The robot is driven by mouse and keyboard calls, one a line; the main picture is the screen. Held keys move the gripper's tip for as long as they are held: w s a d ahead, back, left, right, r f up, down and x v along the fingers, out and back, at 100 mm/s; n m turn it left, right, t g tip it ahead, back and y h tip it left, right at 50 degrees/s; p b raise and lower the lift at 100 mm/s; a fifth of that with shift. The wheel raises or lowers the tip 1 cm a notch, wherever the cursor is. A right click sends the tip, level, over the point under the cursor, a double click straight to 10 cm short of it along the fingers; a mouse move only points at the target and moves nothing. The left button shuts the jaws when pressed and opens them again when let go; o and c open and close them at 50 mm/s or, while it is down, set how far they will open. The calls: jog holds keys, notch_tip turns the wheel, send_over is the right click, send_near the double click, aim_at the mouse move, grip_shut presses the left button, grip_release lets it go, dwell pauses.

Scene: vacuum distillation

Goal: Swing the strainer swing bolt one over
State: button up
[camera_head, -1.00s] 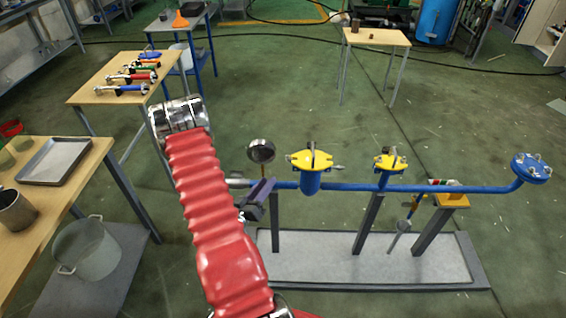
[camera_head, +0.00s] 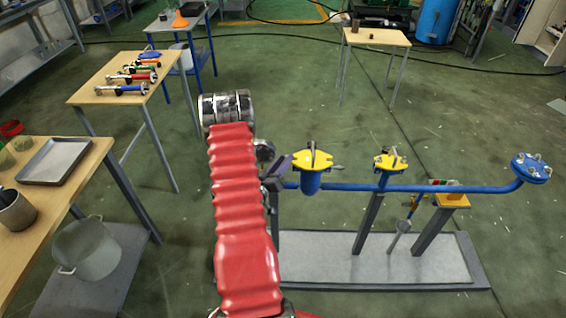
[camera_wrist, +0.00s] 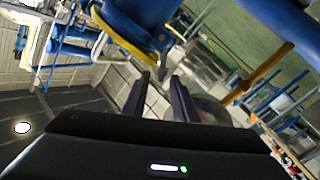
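A blue pot with a yellow lid (camera_head: 312,160) stands on the blue pipe. Small metal bolts or handles show on its lid, too small to tell which is swing bolt one. A second, smaller yellow-lidded fitting (camera_head: 390,162) sits to its right; no label shows which is the strainer. In the wrist view a blue body with a yellow flange (camera_wrist: 126,46) is close beyond my fingertips. My gripper (camera_wrist: 163,76) is open, with an empty gap between its dark fingers. In the head view my gripper (camera_head: 280,168) is just left of the first pot, partly behind my arm.
The blue pipe (camera_head: 350,187) runs right to a bolted blue flange (camera_head: 531,168). Grey posts rise from a base plate (camera_head: 340,262). A round gauge (camera_head: 265,151) is partly hidden by my arm.

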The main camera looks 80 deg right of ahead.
jog(key=shift+d, duration=0.15)
grip_shut()
jog(key=shift+s, duration=0.15)
dwell(0.6)
jog(key=shift+r, duration=0.15)
jog(key=shift+s+d+r+m+t+y, duration=0.15)
jog(key=shift+s+r+m+t+y, duration=0.2)
jog(key=shift+s+m, duration=0.35)
jog(key=shift+s+d+r+m+t+y, duration=0.1)
jog(key=shift+s+m+t+y, duration=0.25)
jog(key=shift+m, duration=0.7)
jog(key=shift+s+d+r+m+t+y, duration=0.15)
jog(key=shift+s+r+m+t+y, duration=0.1)
jog(key=shift+s+m+y, duration=0.5)
jog(key=shift+w+h, duration=0.1)
jog(key=shift+h, duration=0.15)
grip_release()
